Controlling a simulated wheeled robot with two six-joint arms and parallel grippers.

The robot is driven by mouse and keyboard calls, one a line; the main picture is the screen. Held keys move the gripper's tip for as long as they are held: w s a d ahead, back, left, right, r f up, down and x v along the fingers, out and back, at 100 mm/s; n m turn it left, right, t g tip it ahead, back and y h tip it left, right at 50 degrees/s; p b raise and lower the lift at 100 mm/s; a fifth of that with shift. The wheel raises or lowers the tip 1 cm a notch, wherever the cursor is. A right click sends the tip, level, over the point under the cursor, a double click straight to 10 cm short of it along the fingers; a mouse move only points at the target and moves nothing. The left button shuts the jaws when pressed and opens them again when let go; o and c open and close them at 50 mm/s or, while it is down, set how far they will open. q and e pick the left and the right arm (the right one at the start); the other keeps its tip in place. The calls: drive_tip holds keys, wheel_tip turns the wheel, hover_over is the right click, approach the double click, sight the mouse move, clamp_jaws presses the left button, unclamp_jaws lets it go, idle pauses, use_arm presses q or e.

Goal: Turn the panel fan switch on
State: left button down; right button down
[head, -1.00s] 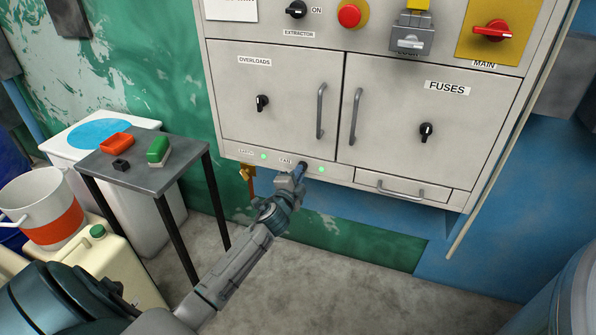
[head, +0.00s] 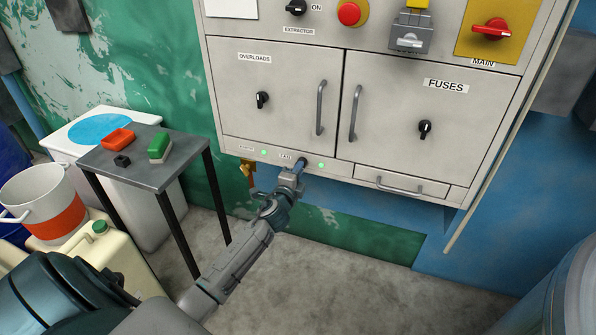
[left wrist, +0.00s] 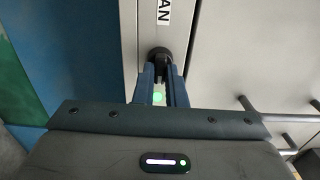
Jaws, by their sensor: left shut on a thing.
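The fan switch (left wrist: 158,62) is a small black knob beside a label ending in "AN" in the left wrist view. It sits on the lower strip of the grey panel (head: 235,100). My left gripper (head: 301,163) is at that strip in the head view, and its two blue fingers (left wrist: 159,85) are shut on the knob in the left wrist view. In the head view the gripper hides the knob. A green light (head: 320,165) glows to the right of the gripper, and another (head: 264,152) glows to its left. My right gripper is not in view.
The closed overloads door (head: 275,95) and fuses door (head: 435,110) have protruding handles just above. A drawer (head: 402,187) with a handle is to the right. A small table (head: 165,178) with red and green items stands to the left. The floor below is clear.

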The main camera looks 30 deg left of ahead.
use_arm(q)
drive_tip(key=c, duration=1.5)
unclamp_jaws()
drive_tip(key=shift+s, duration=0.1)
